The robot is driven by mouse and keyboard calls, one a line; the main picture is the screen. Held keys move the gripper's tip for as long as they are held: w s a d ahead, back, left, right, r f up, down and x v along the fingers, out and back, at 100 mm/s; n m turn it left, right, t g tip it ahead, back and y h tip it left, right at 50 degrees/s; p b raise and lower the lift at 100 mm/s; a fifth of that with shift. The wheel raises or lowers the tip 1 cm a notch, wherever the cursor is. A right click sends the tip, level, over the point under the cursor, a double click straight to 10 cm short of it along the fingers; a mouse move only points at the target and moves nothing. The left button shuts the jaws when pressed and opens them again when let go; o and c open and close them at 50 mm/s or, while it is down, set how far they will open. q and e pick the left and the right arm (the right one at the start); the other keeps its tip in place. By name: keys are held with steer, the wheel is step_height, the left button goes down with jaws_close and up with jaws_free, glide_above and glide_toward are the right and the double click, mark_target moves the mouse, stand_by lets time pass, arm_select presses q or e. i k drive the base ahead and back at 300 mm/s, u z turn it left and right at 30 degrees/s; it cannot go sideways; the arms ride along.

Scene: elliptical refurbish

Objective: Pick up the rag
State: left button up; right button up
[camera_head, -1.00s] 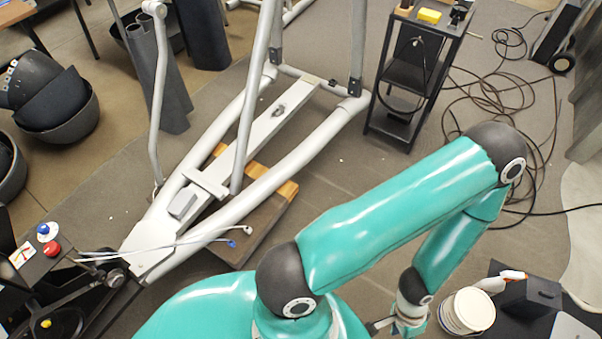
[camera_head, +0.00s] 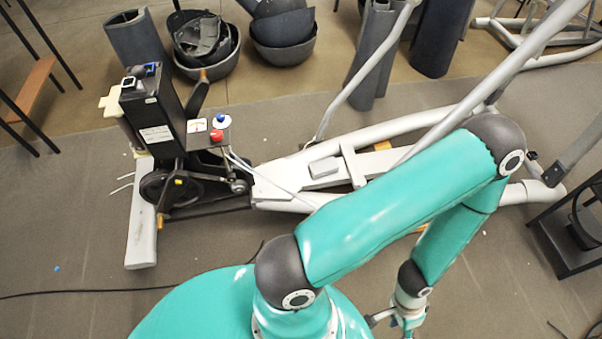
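I cannot make out a rag anywhere in the head view. My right arm, teal with dark joints, crosses the lower right of the picture. Its gripper (camera_head: 392,322) hangs low at the bottom edge, partly cut off, with nothing visibly held. Whether its fingers are open or shut is unclear. My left gripper is out of view. The elliptical machine (camera_head: 325,168) lies across the middle, with its dark drive unit at the left end; my arm hides part of its frame.
A small panel with a red button (camera_head: 216,135) sits by the drive unit. Dark bowls (camera_head: 283,45) and grey curved panels (camera_head: 376,50) stand behind. A black cart (camera_head: 568,225) is cut off at the right edge. A black cable (camera_head: 90,292) crosses otherwise mostly clear floor at lower left.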

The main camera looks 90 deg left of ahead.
mark_target(325, 167)
steer(key=z, duration=0.1)
steer(key=i, duration=0.25)
steer(key=u, duration=2.9)
steer(key=i, duration=0.55)
steer(key=z, duration=1.2)
